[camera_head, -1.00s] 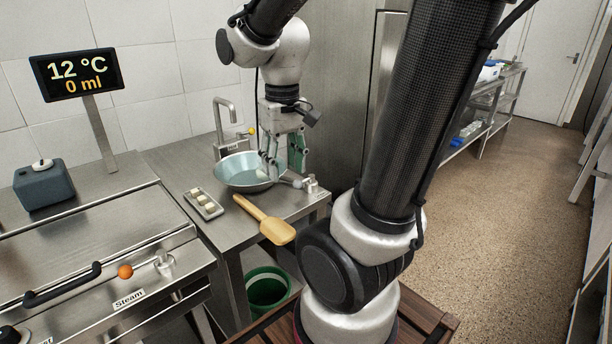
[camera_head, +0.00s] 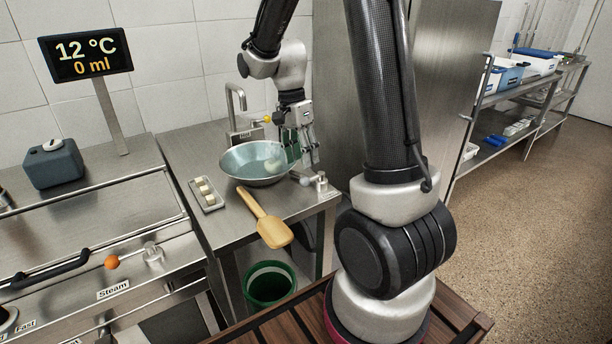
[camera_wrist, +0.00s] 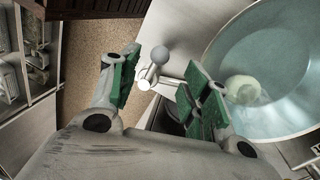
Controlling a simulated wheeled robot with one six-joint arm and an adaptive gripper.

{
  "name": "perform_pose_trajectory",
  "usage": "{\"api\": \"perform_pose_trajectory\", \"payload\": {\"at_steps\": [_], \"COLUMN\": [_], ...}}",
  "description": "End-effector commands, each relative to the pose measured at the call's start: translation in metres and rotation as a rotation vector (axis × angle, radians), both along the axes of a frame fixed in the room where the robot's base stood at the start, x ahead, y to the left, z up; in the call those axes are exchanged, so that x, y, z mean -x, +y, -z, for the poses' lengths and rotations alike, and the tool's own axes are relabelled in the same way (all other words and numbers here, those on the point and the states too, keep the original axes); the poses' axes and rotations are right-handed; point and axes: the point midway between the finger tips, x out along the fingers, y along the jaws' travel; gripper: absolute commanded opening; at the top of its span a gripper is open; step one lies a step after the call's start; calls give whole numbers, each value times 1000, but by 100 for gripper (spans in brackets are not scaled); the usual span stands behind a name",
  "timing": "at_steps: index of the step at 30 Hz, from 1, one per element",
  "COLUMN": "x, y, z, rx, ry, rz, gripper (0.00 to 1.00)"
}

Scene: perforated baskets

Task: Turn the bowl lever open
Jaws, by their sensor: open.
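The bowl lever (camera_head: 306,181) is a pale ball-ended handle on a metal valve (camera_head: 321,182) at the right front of the steel bowl (camera_head: 235,170). In the wrist view the lever's grey ball (camera_wrist: 160,55) and short stem show between my fingertips. The bowl (camera_wrist: 268,28) fills the right of that view, with water and a pale round lump (camera_wrist: 243,89) in it. My gripper (camera_head: 302,163) is open and points down beside the bowl's right rim. In the wrist view its green-padded fingers (camera_wrist: 161,70) stand apart on both sides of the lever. Contact cannot be told.
A wooden paddle (camera_head: 267,222) and a small tray of pale cubes (camera_head: 207,194) lie on the steel counter. A tap (camera_head: 236,108) stands behind the bowl. A green bin (camera_head: 268,284) sits below. A steam unit with an orange knob (camera_head: 111,262) is at the left.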

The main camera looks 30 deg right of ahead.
Motion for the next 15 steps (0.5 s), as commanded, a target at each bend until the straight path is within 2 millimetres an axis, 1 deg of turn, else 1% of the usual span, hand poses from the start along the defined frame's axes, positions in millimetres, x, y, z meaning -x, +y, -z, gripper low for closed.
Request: {"api": "perform_pose_trajectory", "payload": {"at_steps": [3,9,12,15], "x": [5,11,12,12], "y": [-1,-2,-3,-3], "z": [21,51,59,62], "rx": [0,-1,-1,-1], "ry": [5,3,2,1], "rz": [-1,-2,-3,-3], "gripper": [47,47,47,47]}}
